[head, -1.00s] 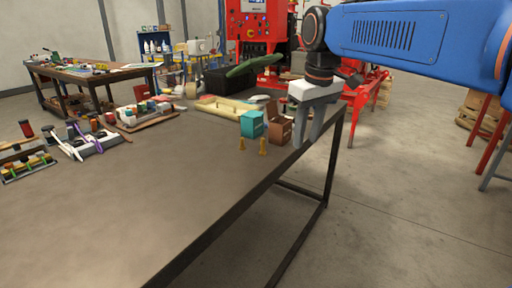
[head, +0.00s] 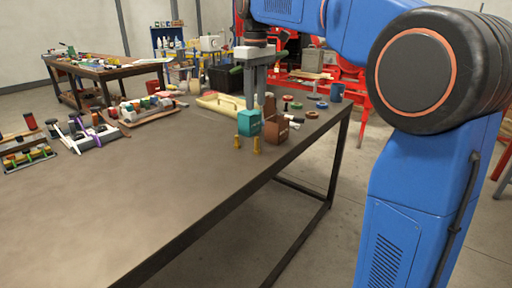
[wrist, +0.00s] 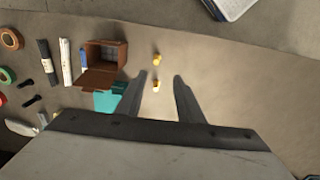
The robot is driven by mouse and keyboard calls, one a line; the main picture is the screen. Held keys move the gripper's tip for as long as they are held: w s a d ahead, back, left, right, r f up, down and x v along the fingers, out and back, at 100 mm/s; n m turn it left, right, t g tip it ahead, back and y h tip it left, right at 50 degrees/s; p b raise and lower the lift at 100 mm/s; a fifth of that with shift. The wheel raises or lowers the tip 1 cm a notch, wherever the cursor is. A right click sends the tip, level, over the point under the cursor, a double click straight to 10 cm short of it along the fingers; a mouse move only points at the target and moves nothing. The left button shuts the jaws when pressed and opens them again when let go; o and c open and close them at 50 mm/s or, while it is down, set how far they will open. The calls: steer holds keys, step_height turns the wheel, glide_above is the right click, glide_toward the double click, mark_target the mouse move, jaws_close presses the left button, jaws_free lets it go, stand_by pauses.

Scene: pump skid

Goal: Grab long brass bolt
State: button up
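Two brass bolts stand on the table in the head view, one on the left (head: 237,142) and one on the right (head: 257,145). I cannot tell surely which is longer. The wrist view also shows two brass pieces, one farther up (wrist: 156,60) and one lower (wrist: 155,85), close to the left finger. My gripper (head: 255,100) points down above the table, over the area of the teal box in the head view. Its fingers (wrist: 160,77) are apart with nothing held between them.
A teal box (head: 249,123) and an open brown box (head: 275,127) stand right behind the bolts. The table's front-left area is bare.

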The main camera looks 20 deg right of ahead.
glide_toward(257, 137)
steer(key=f, duration=0.5)
steer(key=shift+s+a+f, duration=0.15)
steer(key=shift+s+a, duration=0.1)
steer(key=shift+s, duration=0.05)
steer(key=f, duration=0.4)
steer(key=shift+w+d+f, duration=0.1)
steer(key=shift+w+d, duration=0.15)
steer(key=shift+w, duration=0.05)
steer(key=shift+f, duration=0.65)
jaws_close()
